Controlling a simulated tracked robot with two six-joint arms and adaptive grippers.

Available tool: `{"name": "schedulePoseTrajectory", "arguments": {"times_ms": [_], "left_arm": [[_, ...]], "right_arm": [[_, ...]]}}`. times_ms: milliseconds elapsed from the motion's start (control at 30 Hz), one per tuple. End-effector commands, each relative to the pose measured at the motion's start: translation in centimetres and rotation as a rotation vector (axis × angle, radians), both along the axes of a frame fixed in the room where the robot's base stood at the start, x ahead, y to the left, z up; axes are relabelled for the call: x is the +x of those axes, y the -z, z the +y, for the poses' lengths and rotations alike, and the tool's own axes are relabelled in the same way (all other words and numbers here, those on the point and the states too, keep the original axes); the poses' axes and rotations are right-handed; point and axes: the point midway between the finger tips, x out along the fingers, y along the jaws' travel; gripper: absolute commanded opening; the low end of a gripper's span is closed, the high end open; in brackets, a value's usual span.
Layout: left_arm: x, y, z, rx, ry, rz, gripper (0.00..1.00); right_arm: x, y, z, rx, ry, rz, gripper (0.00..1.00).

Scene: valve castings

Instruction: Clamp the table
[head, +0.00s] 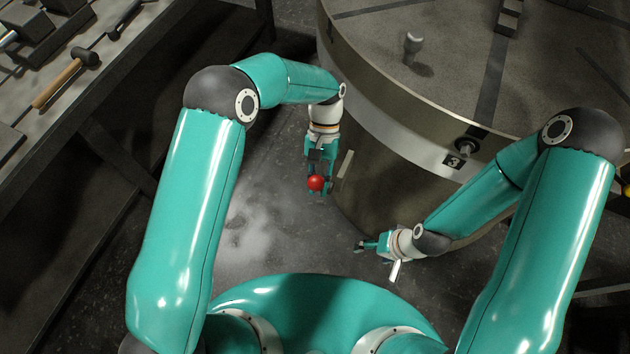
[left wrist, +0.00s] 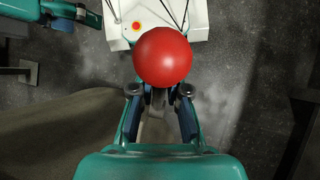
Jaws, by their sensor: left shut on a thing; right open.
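The large round grey table (head: 440,70) with dark radial slots stands at the upper right, a pale band around its side. A red ball knob (head: 316,183) sits beside the table's left side. My left gripper (head: 317,188) is shut at this knob, and the red ball also fills the middle of the left wrist view (left wrist: 163,56), just beyond the fingers (left wrist: 159,92). What lies between the fingers is mostly hidden. My right gripper (head: 362,246) is open and empty, low beside the table's lower front edge, apart from it.
A dark bench (head: 60,110) at the left holds a hammer (head: 66,78) and other tools. A small grey post (head: 413,45) stands on the table top. Open floor lies between bench and table.

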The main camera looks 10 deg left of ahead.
Motion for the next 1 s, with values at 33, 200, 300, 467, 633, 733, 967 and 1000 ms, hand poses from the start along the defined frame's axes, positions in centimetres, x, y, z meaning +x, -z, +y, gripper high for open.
{"name": "schedulePoseTrajectory", "arguments": {"times_ms": [33, 200, 300, 467, 633, 733, 967, 1000], "left_arm": [[0.3, -0.2, 0.2, 0.001, 0.0, -0.01, 0.0], [0.4, -0.2, 0.2, 0.001, 0.0, -0.012, 0.22], [0.3, -0.2, 0.2, 0.001, -0.001, -0.011, 0.38], [0.2, -0.1, 0.1, 0.0, -0.001, -0.008, 0.41], [0.2, -0.1, 0.0, 0.0, 0.0, -0.006, 0.41], [0.5, -0.4, 0.0, -0.001, -0.001, -0.008, 0.41], [2.4, -2.9, -0.1, -0.002, -0.001, -0.011, 0.41], [2.9, -3.5, -0.1, -0.002, -0.002, -0.012, 0.41]], "right_arm": [[0.0, 0.0, 0.0, 0.0, 0.0, 0.0, 0.75], [0.0, 0.0, 0.0, 0.0, 0.0, 0.0, 0.75], [0.0, 0.0, 0.0, 0.0, 0.0, 0.0, 0.75], [0.0, 0.0, 0.0, 0.0, 0.0, 0.0, 0.75], [0.0, 0.0, 0.0, 0.0, 0.0, 0.0, 0.75], [0.0, -0.1, 0.0, 0.0, 0.0, 0.0, 0.75], [0.0, -0.1, 0.0, 0.0, 0.0, 0.0, 0.75], [0.0, -0.1, 0.0, 0.0, 0.0, 0.0, 0.75]]}}
